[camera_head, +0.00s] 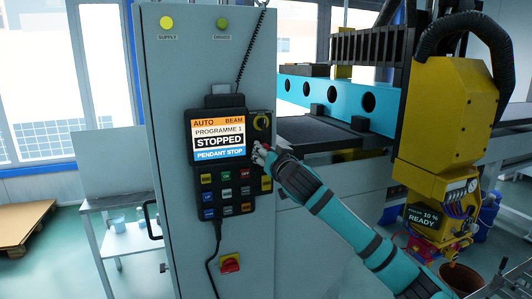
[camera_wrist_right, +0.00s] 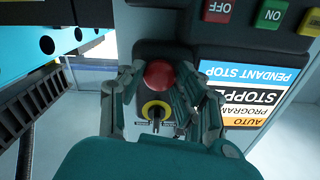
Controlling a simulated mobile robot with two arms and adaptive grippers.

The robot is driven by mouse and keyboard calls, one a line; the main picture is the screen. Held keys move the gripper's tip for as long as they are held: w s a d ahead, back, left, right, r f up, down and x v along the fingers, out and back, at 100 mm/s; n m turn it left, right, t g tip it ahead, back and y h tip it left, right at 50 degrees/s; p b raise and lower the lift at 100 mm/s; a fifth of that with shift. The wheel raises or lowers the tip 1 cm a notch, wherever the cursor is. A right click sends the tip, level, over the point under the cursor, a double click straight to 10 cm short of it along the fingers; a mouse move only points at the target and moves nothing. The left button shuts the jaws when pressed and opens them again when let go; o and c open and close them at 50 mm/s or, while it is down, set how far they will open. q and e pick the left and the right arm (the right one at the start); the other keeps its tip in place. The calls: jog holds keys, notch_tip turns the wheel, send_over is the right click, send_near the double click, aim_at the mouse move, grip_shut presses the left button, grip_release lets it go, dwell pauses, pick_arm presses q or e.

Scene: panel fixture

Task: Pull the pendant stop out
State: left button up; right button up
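The pendant (camera_head: 217,155) hangs on the front of a grey cabinet, its screen reading "STOPPED" and "PENDANT STOP". The pendant stop is a round red mushroom button (camera_wrist_right: 159,74), in the wrist view just beyond a yellow-ringed key switch (camera_wrist_right: 156,112). My right gripper (camera_head: 266,150) reaches the pendant's right side from the lower right. In the wrist view the fingers of my right gripper (camera_wrist_right: 159,80) sit on both sides of the red button and appear to touch it. In the head view the button is mostly hidden by the gripper. My left gripper is not in view.
A red and yellow switch (camera_head: 230,264) is on the cabinet below the pendant. Rows of coloured buttons (camera_head: 225,192) lie close beside the gripper. A coiled cable (camera_head: 250,50) hangs above the pendant. A yellow machine head (camera_head: 440,120) stands at the right.

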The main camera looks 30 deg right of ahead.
grip_shut()
jog(key=shift+s+a+f+b, duration=0.1)
jog(key=shift+s+a+b, duration=0.1)
jog(key=shift+s+b, duration=0.4)
jog(key=shift+o, duration=1)
grip_release()
jog(key=shift+s, duration=0.15)
jog(key=o, duration=0.5)
jog(key=shift+s, duration=0.2)
jog(key=shift+c, duration=0.2)
jog(key=shift+s, duration=0.1)
